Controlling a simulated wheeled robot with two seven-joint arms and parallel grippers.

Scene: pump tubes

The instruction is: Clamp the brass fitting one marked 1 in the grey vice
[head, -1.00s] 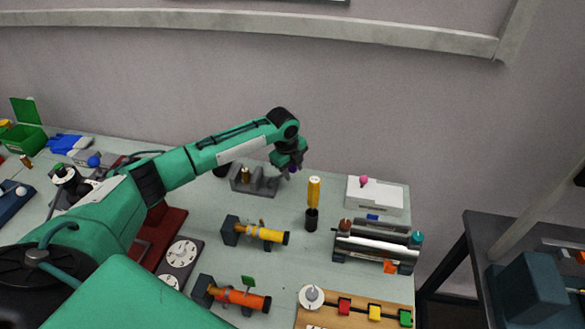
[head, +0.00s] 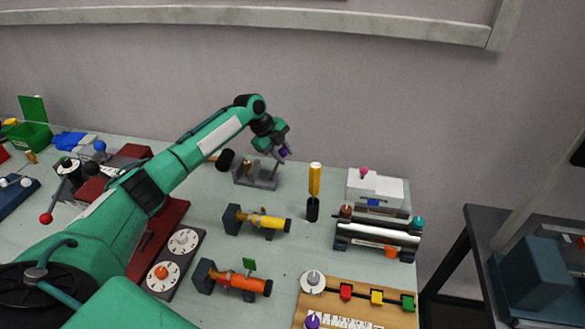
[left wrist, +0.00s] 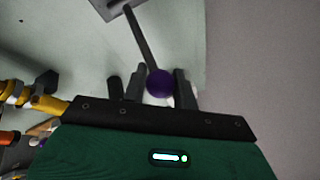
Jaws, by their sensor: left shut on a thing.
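The grey vice (head: 262,183) stands near the back of the bench in the head view; its edge also shows at the top of the left wrist view (left wrist: 108,8). My left gripper (head: 284,149) is just above and right of it, shut on the purple ball knob (left wrist: 160,84). A dark rod runs from this knob to the vice in the left wrist view. I cannot make out the brass fitting clearly between the jaws. A small brass piece (head: 30,157) stands at the far left; its marking is too small to read. My right gripper is not in view.
A yellow-handled screwdriver (head: 314,185) stands right of the vice. A yellow tube (head: 262,222) and an orange tube (head: 240,284) lie in front. A white box (head: 386,189) and a roller device (head: 378,233) are at the right. A black-headed tool (head: 225,160) lies left of the vice.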

